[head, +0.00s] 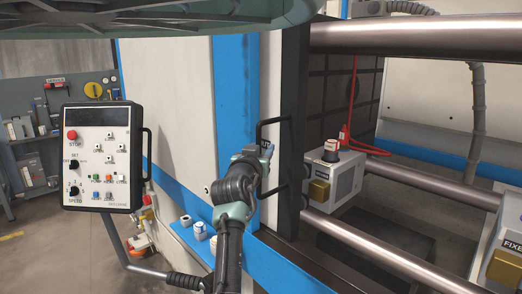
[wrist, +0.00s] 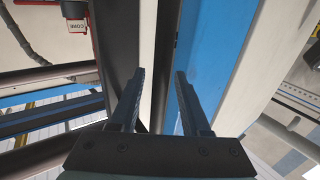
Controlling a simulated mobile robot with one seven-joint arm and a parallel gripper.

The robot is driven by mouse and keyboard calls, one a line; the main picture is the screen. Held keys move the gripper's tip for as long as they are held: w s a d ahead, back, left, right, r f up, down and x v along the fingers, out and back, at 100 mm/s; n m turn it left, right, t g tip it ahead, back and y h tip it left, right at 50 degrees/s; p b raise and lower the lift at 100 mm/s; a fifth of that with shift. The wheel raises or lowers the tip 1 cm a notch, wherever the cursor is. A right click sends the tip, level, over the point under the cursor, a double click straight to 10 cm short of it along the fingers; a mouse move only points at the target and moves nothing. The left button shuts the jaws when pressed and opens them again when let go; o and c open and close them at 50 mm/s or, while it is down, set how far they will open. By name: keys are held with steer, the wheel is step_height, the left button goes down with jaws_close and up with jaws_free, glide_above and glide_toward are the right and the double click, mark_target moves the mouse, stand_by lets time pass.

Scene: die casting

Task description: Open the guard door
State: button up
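The guard door's dark edge (head: 292,85) stands upright beside a white and blue panel (head: 232,80) in the head view. A black D-shaped handle (head: 275,120) sticks out from it, with its upper and lower ends visible. My gripper (head: 266,150) is at the middle of the handle and hides part of its upright bar. In the wrist view, the two fingers of my gripper (wrist: 159,75) are apart, with white and dark upright strips showing between them. I cannot tell whether the fingers touch the handle.
Right of the door edge, thick steel bars (head: 420,33) cross the machine's open interior, with a grey block (head: 335,180) behind. A control panel (head: 97,155) on an arm stands at left. Small items (head: 200,230) sit on the blue ledge below my arm.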

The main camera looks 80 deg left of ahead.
steer(key=b+v, duration=0.4)
steer(key=v, duration=0.9)
steer(key=shift+w, duration=0.1)
stand_by(0.5)
steer(key=w+d+r+m+t+h, duration=0.25)
steer(key=w+d+r+t, duration=0.35)
steer(key=w+d, duration=0.65)
steer(key=w+d+r+m+t+h, duration=0.1)
steer(key=w+d+r+m+t, duration=0.4)
steer(key=w+d, duration=0.7)
steer(key=s+d+r+m+t+h, duration=0.1)
steer(key=s+d+r+t+h, duration=0.1)
steer(key=d, duration=0.9)
steer(key=s+d+r+m+t+h, duration=0.2)
steer(key=d+r+t+h, duration=0.2)
steer(key=d, duration=0.7)
steer(key=s+d+r+m+t+h, duration=0.2)
steer(key=d+h, duration=0.5)
steer(key=d, duration=0.4)
step_height(320, 180, up, 2)
steer(key=shift+s+r+t, duration=0.25)
steer(key=shift+s+t, duration=0.15)
steer(key=shift+s, duration=0.05)
steer(key=shift+a, duration=0.2)
